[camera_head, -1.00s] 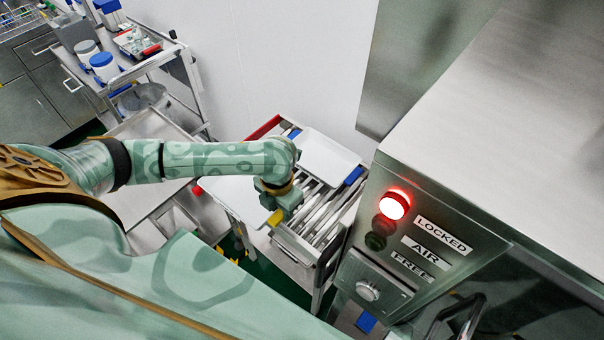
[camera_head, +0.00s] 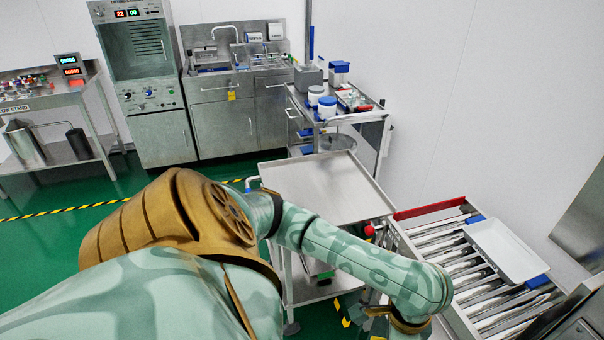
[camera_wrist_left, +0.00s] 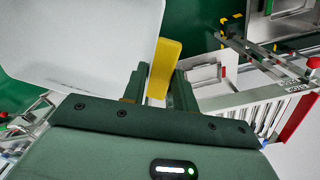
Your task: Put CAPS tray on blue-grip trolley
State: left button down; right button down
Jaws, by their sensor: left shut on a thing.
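My left gripper (camera_wrist_left: 158,84) is shut on the yellow grip (camera_wrist_left: 163,66) of a white tray (camera_wrist_left: 80,45) in the left wrist view. No label shows on this tray, so I cannot tell whether it is the CAPS tray. In the head view my left arm reaches right and down; its gripper and the held tray are below the frame. A steel-topped trolley (camera_head: 325,190) stands beyond the arm, its top bare. My right gripper is not in view.
A roller conveyor (camera_head: 480,290) at right carries another white tray (camera_head: 508,250) with blue grips. A red knob (camera_head: 370,230) sits between trolley and conveyor. A loaded cart (camera_head: 345,115) stands behind the trolley. Green floor (camera_head: 165,235) is open at left.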

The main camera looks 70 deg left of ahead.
aim_at(307, 190)
jog(key=k+j, duration=0.1)
jog(key=j, duration=0.35)
jog(key=k+j, duration=0.1)
jog(key=j, duration=0.4)
jog(key=k+j, duration=0.1)
jog(key=j, duration=1.15)
jog(key=k+j+z, duration=0.1)
jog(key=j, duration=0.65)
